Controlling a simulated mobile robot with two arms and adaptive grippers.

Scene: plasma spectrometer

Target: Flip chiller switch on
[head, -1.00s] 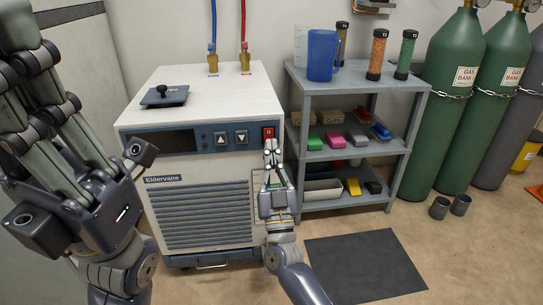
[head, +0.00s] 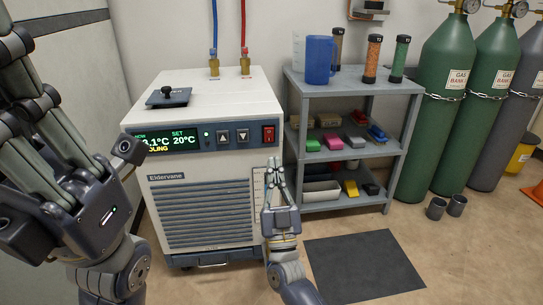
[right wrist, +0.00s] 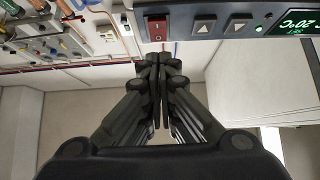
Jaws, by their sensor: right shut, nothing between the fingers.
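The chiller (head: 205,195) is a white cabinet labelled Eldervane. Its red rocker switch (head: 268,134) is at the right end of the dark front panel, and it also shows in the right wrist view (right wrist: 157,28). The display (head: 168,140) is lit, reading "SET 20°C" with a partly hidden current value, and a small green light glows beside it. My right gripper (head: 273,162) is shut and empty, a little below the switch and apart from it. In the right wrist view its fingertips (right wrist: 161,60) are together. My left gripper (head: 30,110) is large at the left edge; its fingertips are cut off.
Two arrow buttons (head: 233,136) sit left of the switch. A grey shelf (head: 345,91) with bottles, a blue jug (head: 319,60) and small boxes stands close on the right. Green gas cylinders (head: 445,105) are chained beyond it. A dark mat (head: 363,265) lies on the floor.

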